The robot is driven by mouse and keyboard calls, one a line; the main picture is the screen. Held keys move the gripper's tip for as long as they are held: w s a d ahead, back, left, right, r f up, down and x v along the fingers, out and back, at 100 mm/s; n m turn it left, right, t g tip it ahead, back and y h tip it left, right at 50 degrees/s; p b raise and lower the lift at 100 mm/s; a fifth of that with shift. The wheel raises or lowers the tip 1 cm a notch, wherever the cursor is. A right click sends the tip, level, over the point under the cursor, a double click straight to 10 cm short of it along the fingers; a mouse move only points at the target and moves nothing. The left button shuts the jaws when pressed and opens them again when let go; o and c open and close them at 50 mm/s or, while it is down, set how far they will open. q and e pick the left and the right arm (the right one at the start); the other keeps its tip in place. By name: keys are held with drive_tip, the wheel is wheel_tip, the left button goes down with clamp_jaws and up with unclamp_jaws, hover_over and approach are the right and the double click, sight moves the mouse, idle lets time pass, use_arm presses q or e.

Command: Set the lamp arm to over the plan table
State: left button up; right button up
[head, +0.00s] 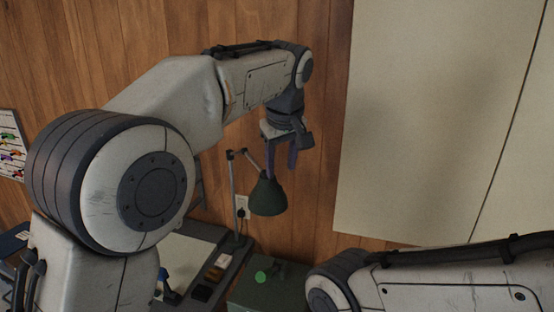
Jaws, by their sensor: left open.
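The lamp has a dark green shade (268,197) and a thin grey jointed arm (232,190) that rises from the table's back edge by the wall. The shade hangs to the right of the post, in line with a green box below. The plan table (231,270) shows at the bottom, with a pale sheet on it, partly hidden by my left arm. My left gripper (282,165) is open and points down just above the shade, its fingers close to the lamp arm's upper end. I cannot tell whether they touch. My right gripper is out of view.
A dark green box (275,285) with a bright green disc (261,276) stands right of the table. Small items (215,272) lie on the table. A wall socket (242,206) is behind the lamp. Large pale boards (430,120) cover the wall at right.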

sight(276, 183)
use_arm(q)
drive_tip(key=shift+n, duration=0.5)
drive_tip(key=w+f, duration=0.2)
drive_tip(key=w+f+p, duration=0.1)
drive_tip(key=w+f, duration=0.1)
drive_tip(key=w+a+f+p, duration=0.1)
drive_tip(key=w+f, duration=0.1)
drive_tip(key=f, duration=0.1)
drive_tip(key=shift+w+f, duration=0.1)
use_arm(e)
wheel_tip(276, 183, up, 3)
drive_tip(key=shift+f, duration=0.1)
use_arm(q)
clamp_jaws()
idle(0.9)
